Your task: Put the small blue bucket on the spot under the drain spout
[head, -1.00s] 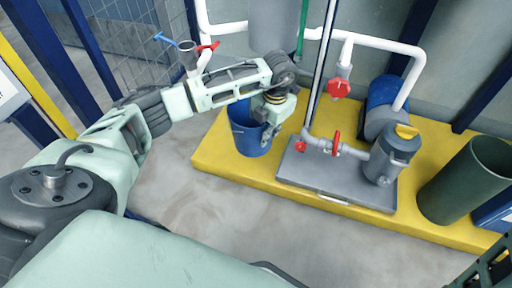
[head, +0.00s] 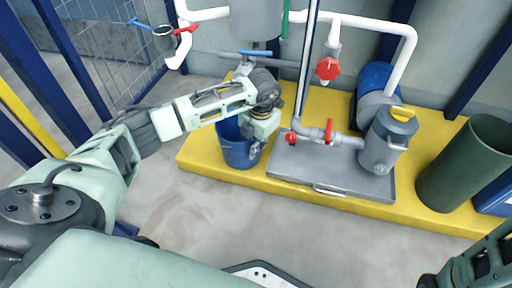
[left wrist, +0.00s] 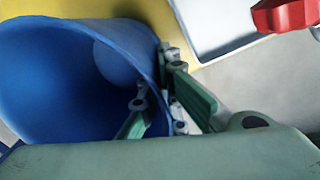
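The small blue bucket (head: 238,154) stands, seemingly upright, near the front edge of the yellow platform (head: 200,160). My left gripper (head: 258,141) is low at its right side. In the left wrist view the bucket (left wrist: 60,80) opens toward the left and looks empty. There the rim passes between the fingers of my left gripper (left wrist: 165,110), one inside and one outside, with a visible gap. A blue valve handle (head: 232,54) shows below the grey tank (head: 257,18); my arm hides what lies beneath. I cannot make out the spot. My right gripper (head: 478,270) is partly cut off.
A grey tray (head: 345,182) with a pump (head: 386,142) stands right of the bucket. Red valves (head: 328,68) and white pipes rise behind. A dark green bin (head: 465,165) is at the far right. The concrete floor (head: 190,215) in front is clear.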

